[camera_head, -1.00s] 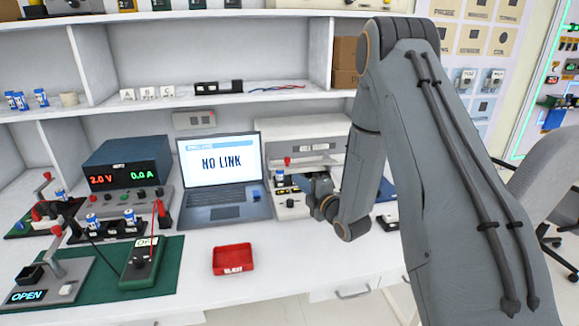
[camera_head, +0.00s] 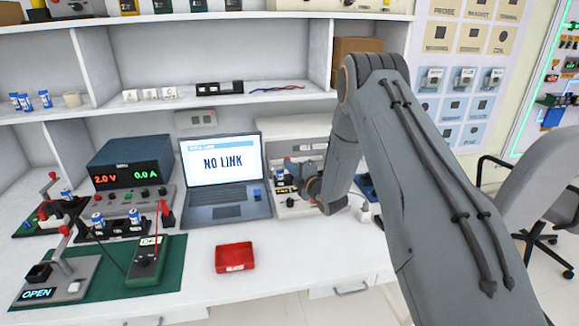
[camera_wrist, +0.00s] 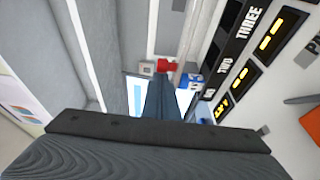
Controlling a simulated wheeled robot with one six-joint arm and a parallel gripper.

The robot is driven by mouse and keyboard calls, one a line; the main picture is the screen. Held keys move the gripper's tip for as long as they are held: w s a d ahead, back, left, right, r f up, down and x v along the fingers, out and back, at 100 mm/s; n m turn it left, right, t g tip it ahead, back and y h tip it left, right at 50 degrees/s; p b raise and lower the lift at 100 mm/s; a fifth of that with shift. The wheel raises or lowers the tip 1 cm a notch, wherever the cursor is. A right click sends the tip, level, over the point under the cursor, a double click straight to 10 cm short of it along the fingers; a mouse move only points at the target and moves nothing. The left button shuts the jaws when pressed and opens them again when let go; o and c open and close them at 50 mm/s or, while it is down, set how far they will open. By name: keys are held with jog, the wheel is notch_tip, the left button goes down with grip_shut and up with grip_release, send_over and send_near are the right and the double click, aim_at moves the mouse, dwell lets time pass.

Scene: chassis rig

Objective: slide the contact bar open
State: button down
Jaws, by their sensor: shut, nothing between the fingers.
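A beige tester box (camera_head: 292,208) stands right of the laptop, with my gripper (camera_head: 291,168) in front of it and covering much of its face. In the wrist view my gripper (camera_wrist: 160,82) is shut and empty, its dark fingers pointing at the device. A red knob (camera_wrist: 166,66) on a grey part lies just beyond the fingertips. It may belong to the contact bar, whose full shape I cannot make out. A blue-and-white cell (camera_wrist: 190,81) is right of the knob. Whether the fingers touch the knob or the bar cannot be told.
A dark strip labelled TWO and THREE (camera_wrist: 236,45) has lit yellow displays beside it. The laptop (camera_head: 225,165) reads NO LINK.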

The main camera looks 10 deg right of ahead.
aim_at(286, 158)
jog(key=w+b, duration=0.4)
jog(key=w, duration=0.1)
jog(key=shift+w+f+b, duration=0.15)
jog(key=shift+w+b, duration=0.1)
jog(key=shift+b, duration=0.1)
jog(key=shift+w+b, duration=0.35)
jog(key=shift+w, duration=0.1)
jog(key=shift+r, duration=0.25)
jog(key=shift+w+r, duration=0.1)
jog(key=shift+s+a, duration=0.25)
jog(key=shift+s, duration=0.05)
jog(key=a+v, duration=0.2)
jog(key=v, duration=1)
jog(key=shift+s, duration=0.7)
